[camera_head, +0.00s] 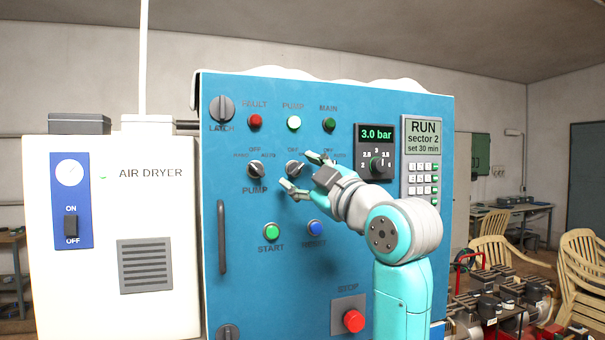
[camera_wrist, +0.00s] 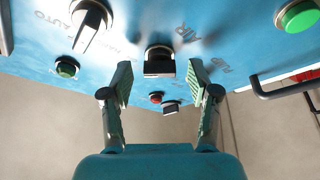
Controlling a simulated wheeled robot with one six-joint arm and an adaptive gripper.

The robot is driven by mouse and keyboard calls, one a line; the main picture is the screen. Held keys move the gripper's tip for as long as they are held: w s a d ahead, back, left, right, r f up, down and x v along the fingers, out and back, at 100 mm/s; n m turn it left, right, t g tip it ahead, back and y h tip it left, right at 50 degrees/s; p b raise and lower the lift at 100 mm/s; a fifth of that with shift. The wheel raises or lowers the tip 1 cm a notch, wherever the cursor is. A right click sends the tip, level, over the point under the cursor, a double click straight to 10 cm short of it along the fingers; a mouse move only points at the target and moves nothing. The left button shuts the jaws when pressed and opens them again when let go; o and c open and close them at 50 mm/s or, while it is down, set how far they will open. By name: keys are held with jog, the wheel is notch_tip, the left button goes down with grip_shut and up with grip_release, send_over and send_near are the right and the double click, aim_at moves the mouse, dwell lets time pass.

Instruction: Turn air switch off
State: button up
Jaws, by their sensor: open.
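The air switch (camera_head: 293,169) is the middle black rotary knob in the row on the blue panel. Its handle looks tilted to the upper right in the head view, but its exact setting is hard to read. In the wrist view the air switch (camera_wrist: 159,62) stands between and beyond the fingertips, with the AIR lettering beside it. My gripper (camera_head: 305,173) is open in front of this knob, one finger above right and one below left. The wrist view shows my gripper (camera_wrist: 160,78) with nothing between its fingers. The gripper hides part of the labels and the right-hand rotary switch.
The pump switch (camera_head: 257,170) is close at left. A green start button (camera_head: 271,231) and a blue button (camera_head: 314,228) sit below. A red stop button (camera_head: 353,320) is lower down. A vertical handle (camera_head: 222,237) juts out at left. A pressure dial (camera_head: 376,166) is at right.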

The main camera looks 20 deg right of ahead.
jog(key=shift+w, duration=0.1)
grip_shut()
jog(key=shift+r+n, duration=0.1)
jog(key=shift+n, duration=0.2)
jog(key=n+g, duration=0.1)
jog(key=n, duration=0.1)
jog(key=n+g+y, duration=0.1)
jog(key=n, duration=0.2)
jog(key=shift+d+r, duration=0.1)
jog(key=shift+r, duration=0.05)
jog(key=shift+n+g, duration=0.9)
jog(key=shift+n, duration=1.1)
